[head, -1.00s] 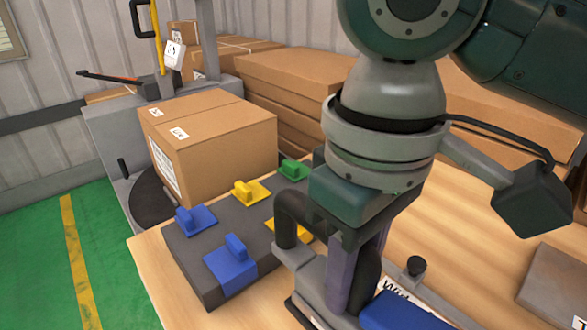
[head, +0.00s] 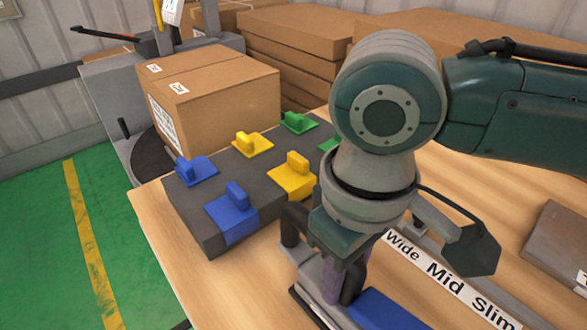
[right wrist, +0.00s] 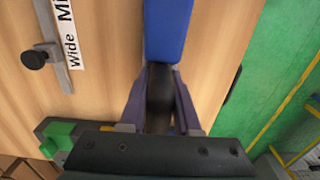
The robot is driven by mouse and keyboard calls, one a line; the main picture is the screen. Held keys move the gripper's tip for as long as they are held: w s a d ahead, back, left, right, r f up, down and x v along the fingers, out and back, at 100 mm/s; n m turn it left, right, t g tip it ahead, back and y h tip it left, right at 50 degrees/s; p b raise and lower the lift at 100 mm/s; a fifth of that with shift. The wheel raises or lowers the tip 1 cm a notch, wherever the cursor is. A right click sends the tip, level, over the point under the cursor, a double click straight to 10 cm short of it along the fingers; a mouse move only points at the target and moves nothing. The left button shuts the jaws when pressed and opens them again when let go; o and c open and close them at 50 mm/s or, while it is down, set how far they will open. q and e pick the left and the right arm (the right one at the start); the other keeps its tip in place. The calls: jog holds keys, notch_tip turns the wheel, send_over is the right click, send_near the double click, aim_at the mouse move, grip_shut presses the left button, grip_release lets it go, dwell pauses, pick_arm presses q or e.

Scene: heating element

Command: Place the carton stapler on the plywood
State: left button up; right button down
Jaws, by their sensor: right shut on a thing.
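The carton stapler has a long blue body (head: 385,310) and dark handle, low in the head view. The blue body also shows at the top of the right wrist view (right wrist: 167,30). My right gripper (head: 342,280) points down and is shut on its dark handle. In the right wrist view the fingers (right wrist: 161,95) stand on both sides of the dark handle. The pale wood top (head: 160,225), which looks like the plywood, lies under and around it. I cannot tell whether the stapler touches the wood. My left gripper is not in view.
A dark block (head: 210,240) carries blue, yellow and green handled pieces left of my gripper. A cardboard box (head: 215,105) stands behind it. A rail with a "Wide Mid Slim" label (head: 445,280) lies to the right. A grey box (head: 555,245) is farther right.

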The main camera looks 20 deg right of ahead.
jog(key=c, duration=0.6)
grip_release()
jog(key=shift+f, duration=0.1)
notch_tip(320, 180, up, 12)
jog(key=p, duration=0.3)
jog(key=shift+f, duration=0.1)
jog(key=shift+s+a, duration=0.1)
jog(key=shift+a, duration=0.1)
jog(key=s+a+f+t+y, duration=0.2)
jog(key=s+a+f+y, duration=0.1)
jog(key=s+a, duration=0.15)
jog(key=s+d+m+h, duration=0.1)
jog(key=s+d, duration=0.1)
jog(key=d, duration=0.1)
jog(key=s+d+f+t+h, duration=0.1)
jog(key=s+d, duration=0.1)
jog(key=d, duration=0.2)
jog(key=s+d+f+m, duration=0.1)
jog(key=s+d, duration=0.1)
jog(key=d, duration=0.2)
jog(key=shift+s+d+f+m+t+h, duration=0.1)
jog(key=shift+s+f+m+t+h, duration=0.05)
jog(key=shift+s+m+t+h, duration=0.2)
notch_tip(320, 180, up, 46)
jog(key=p, duration=4.6)
